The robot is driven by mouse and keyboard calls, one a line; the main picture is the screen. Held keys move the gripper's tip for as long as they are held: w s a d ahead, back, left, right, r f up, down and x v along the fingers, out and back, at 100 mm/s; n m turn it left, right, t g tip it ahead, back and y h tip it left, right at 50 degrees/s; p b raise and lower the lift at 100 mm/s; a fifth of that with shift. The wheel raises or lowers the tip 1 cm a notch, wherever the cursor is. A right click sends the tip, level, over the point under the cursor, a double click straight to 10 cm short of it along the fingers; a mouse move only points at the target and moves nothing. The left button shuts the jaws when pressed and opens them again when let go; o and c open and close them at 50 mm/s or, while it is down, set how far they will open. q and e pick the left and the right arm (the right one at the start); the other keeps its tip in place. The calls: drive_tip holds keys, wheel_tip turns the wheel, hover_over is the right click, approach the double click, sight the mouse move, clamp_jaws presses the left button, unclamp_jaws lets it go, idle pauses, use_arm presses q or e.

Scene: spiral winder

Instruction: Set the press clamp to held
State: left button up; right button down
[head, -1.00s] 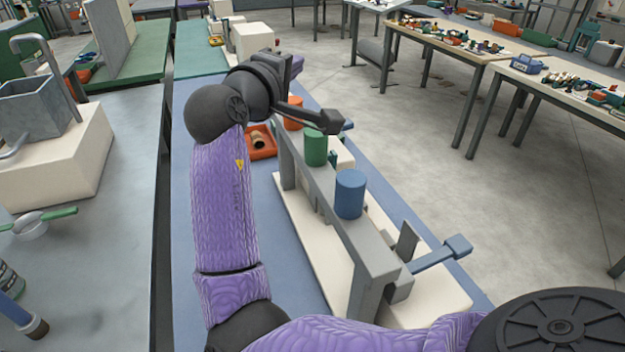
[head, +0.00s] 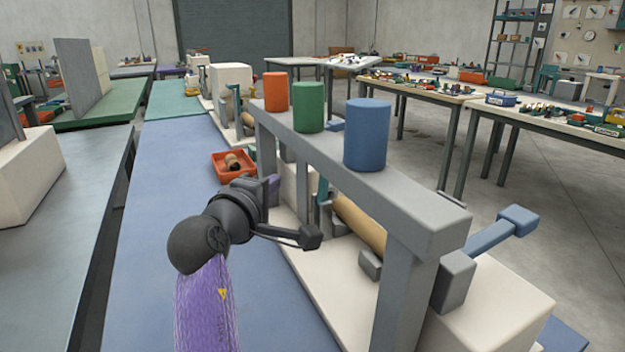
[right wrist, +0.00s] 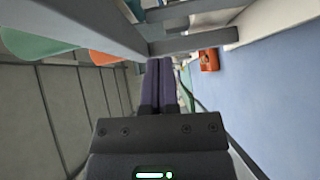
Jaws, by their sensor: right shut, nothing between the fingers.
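The winder stands on a cream base (head: 470,325), with a grey frame (head: 350,170) along its near side. Orange (head: 276,91), green (head: 309,106) and blue (head: 367,134) cylinders stand upright on the top beam. A tan roller (head: 360,225) lies behind the frame, partly hidden. A blue lever (head: 500,232) sticks out on the right, and a teal upright part (head: 323,203) shows under the beam. I cannot tell which part is the press clamp. My right gripper (head: 273,190) is left of the frame; its purple fingers (right wrist: 159,80) are together and empty. My left gripper is out of view.
An orange tray (head: 228,172) with a small round item lies on the blue bench (head: 180,190) beyond my gripper. The bench left of the winder is mostly clear. Grey bars (right wrist: 190,42) pass close to the fingers in the wrist view.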

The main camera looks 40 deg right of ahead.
drive_tip(key=s+d+b+x, duration=0.1)
drive_tip(key=b+x, duration=0.3)
drive_tip(key=x, duration=0.8)
drive_tip(key=shift+s+d, duration=0.5)
drive_tip(key=shift+s, duration=0.05)
drive_tip(key=shift+d, duration=0.1)
